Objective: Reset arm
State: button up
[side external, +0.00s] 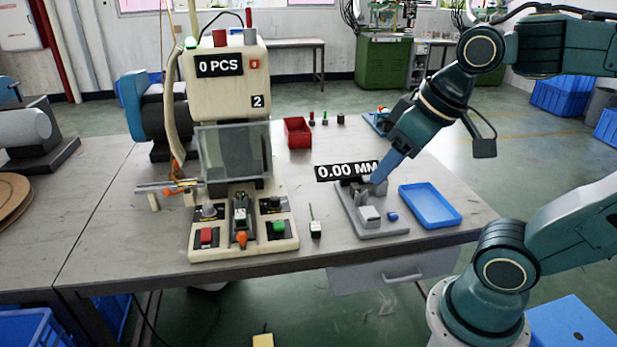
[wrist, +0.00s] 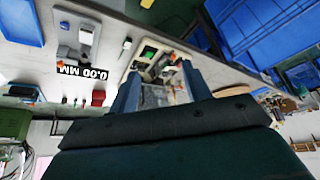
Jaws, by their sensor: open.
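My gripper (side external: 377,181) hangs from my arm over the right part of the table in the side view, its blue fingers pointing down and left. In the wrist view its two fingers (wrist: 160,88) stand apart with nothing held between them. The side view has the fingertips overlapping the grey gauge fixture (side external: 383,232) with its 0.00 MM display (side external: 346,171). In the wrist view that fixture (wrist: 88,30) lies off to the left, apart from the fingers. The cream moulding machine (side external: 226,110) shows between and beyond the fingers in the wrist view (wrist: 150,55).
A blue tray (side external: 430,205) lies right of the fixture. A red bin (side external: 297,132) and several small parts stand toward the back. A small white part with an upright green pin (side external: 315,229) stands between machine and fixture. The table (side external: 330,262) is bare near its front edge.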

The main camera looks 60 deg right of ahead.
jog(key=shift+s+f, duration=0.3)
jog(key=shift+s, duration=0.25)
jog(key=shift+s+f, duration=0.3)
jog(key=shift+s, duration=0.2)
